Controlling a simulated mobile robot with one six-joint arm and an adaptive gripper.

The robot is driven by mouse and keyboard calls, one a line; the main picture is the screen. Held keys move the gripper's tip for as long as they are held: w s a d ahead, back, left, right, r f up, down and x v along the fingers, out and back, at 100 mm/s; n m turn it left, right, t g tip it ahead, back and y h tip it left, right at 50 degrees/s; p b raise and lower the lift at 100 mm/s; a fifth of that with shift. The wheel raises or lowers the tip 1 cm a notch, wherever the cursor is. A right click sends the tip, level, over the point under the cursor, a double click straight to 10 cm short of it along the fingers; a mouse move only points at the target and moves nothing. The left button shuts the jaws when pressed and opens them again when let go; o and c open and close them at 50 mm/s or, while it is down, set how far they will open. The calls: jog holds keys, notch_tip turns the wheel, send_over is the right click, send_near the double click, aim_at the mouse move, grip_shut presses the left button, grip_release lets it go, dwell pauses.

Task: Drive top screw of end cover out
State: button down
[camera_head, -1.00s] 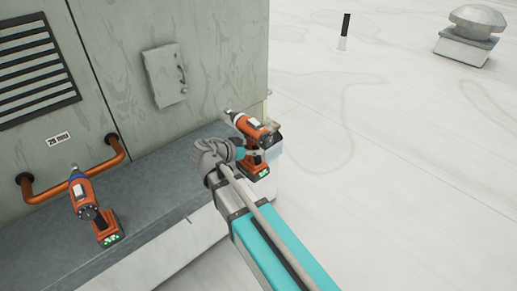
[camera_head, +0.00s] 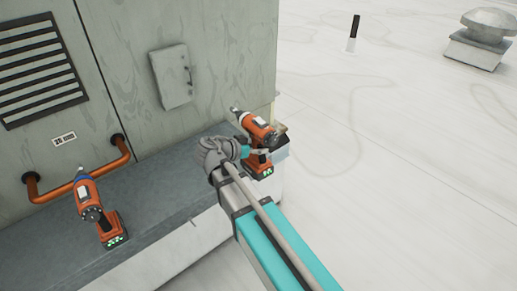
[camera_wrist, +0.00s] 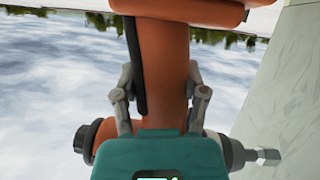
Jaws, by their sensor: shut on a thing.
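My gripper (camera_wrist: 166,95) is shut on the grip of an orange driver (camera_head: 259,133), whose pale-collared nose points up and left in the head view. In the wrist view the orange grip (camera_wrist: 165,60) runs between my fingers, and the grey hex nose tip (camera_wrist: 264,157) sticks out at lower right. The driver is in the air by the right corner of the cooler housing (camera_head: 230,50). I cannot make out the end cover or its top screw for certain in either view.
A second orange driver (camera_head: 90,198) with a blue collar stands on the grey ledge (camera_head: 165,190). An orange rail (camera_head: 80,175), a louvred vent (camera_head: 38,75) and a small grey panel (camera_head: 171,78) are on the housing wall. The pale roof (camera_head: 400,180) at right is mostly clear.

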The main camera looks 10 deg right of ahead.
jog(key=w+a+r+p, duration=0.8)
jog(key=a+r+p, duration=0.2)
jog(key=r+p, duration=0.3)
jog(key=shift+w+a+r+n+t+y+p, duration=0.2)
jog(key=shift+a+r+n+t+y+p, duration=0.1)
jog(key=shift+r, duration=0.1)
jog(key=shift+w+a, duration=0.15)
jog(key=shift+w, duration=0.05)
dwell(0.4)
jog(key=shift+w+a, duration=0.75)
jog(key=shift+w, duration=0.3)
jog(key=shift+w+a, duration=0.7)
jog(key=shift+w, duration=0.35)
